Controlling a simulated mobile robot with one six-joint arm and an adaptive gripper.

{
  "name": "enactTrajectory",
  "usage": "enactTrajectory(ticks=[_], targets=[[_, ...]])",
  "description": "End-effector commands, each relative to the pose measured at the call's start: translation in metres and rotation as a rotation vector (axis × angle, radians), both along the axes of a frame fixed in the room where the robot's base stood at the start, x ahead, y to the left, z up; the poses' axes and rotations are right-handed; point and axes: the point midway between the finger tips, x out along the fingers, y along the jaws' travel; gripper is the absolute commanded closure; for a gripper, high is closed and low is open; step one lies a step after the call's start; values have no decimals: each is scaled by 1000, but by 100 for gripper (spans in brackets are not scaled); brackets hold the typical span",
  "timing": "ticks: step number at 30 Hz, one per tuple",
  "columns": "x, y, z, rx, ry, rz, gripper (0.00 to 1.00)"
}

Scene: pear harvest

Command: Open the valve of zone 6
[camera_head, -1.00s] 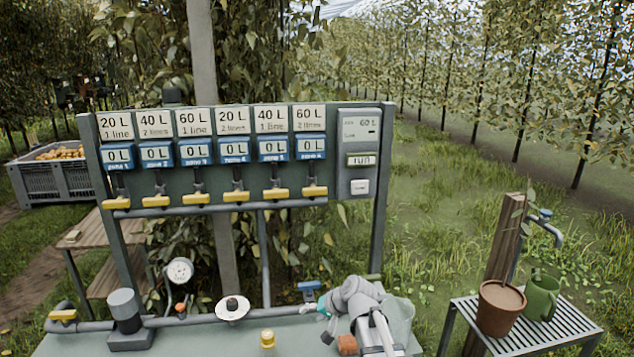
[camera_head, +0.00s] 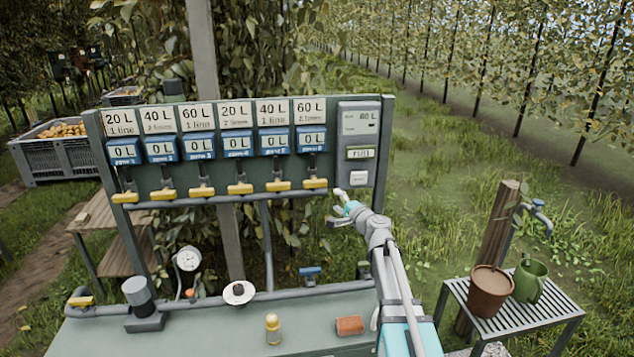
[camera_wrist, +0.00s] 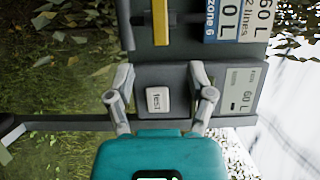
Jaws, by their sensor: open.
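The zone 6 valve is the rightmost yellow handle (camera_head: 315,183) on the panel, under the 60 L, 2 lines label and a blue counter (camera_head: 311,138) reading 0 L. The handle lies crosswise, level with the other handles. In the wrist view the zone 6 handle (camera_wrist: 160,22) is at the top, beyond the fingers. My gripper (camera_head: 339,205) is in front of the panel's lower right, below and right of that handle. In the wrist view my gripper (camera_wrist: 162,103) is open and empty, its fingers either side of the white button (camera_wrist: 158,100). Contact with the panel cannot be told.
The control box (camera_head: 358,145) with a display and run label is right of zone 6. Several other yellow handles line the pipe to the left. A yellow-capped bottle (camera_head: 272,328) and an orange block (camera_head: 349,325) stand on the bench (camera_head: 210,335). Open grass lies to the right.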

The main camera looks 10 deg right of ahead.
Motion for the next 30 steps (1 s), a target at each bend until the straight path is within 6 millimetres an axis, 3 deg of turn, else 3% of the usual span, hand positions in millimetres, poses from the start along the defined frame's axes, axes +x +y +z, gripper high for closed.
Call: enactTrajectory(ticks=[14,20,30], targets=[[8,3,-1,-2,0,2,31],[27,9,-1,-2,0,1,31],[74,28,-1,-2,0,0,31]])
